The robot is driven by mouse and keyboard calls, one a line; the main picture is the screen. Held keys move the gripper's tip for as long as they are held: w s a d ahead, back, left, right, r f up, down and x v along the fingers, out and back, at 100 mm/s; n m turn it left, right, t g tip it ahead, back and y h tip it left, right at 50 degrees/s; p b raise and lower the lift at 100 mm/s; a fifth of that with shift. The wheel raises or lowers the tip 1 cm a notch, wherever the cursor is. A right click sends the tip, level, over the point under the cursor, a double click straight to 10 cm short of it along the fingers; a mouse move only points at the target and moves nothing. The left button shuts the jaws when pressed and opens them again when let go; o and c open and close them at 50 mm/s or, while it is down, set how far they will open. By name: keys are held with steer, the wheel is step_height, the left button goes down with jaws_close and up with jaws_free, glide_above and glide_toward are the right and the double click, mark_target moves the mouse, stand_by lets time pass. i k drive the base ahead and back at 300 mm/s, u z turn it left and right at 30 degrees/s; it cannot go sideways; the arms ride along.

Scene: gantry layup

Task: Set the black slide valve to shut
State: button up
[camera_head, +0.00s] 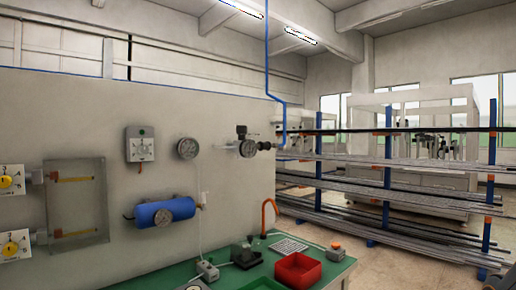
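A grey fitting with a round gauge (247,148) sits on the wall panel at the middle. A small black part (241,131) stands on top of it. A dark fitting (264,146) joins its right side to the blue pipe. I cannot tell which of these dark parts is the black slide valve, or its setting; they are too small. My gripper is not in view.
A green bench (335,270) below the panel holds a red tray (298,270) and small devices. A blue cylinder (163,212), another gauge (188,148) and yellow dials (12,182) are on the panel. A pipe rack (388,180) stands right.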

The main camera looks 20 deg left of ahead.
mark_target(267, 145)
steer(key=u, duration=1)
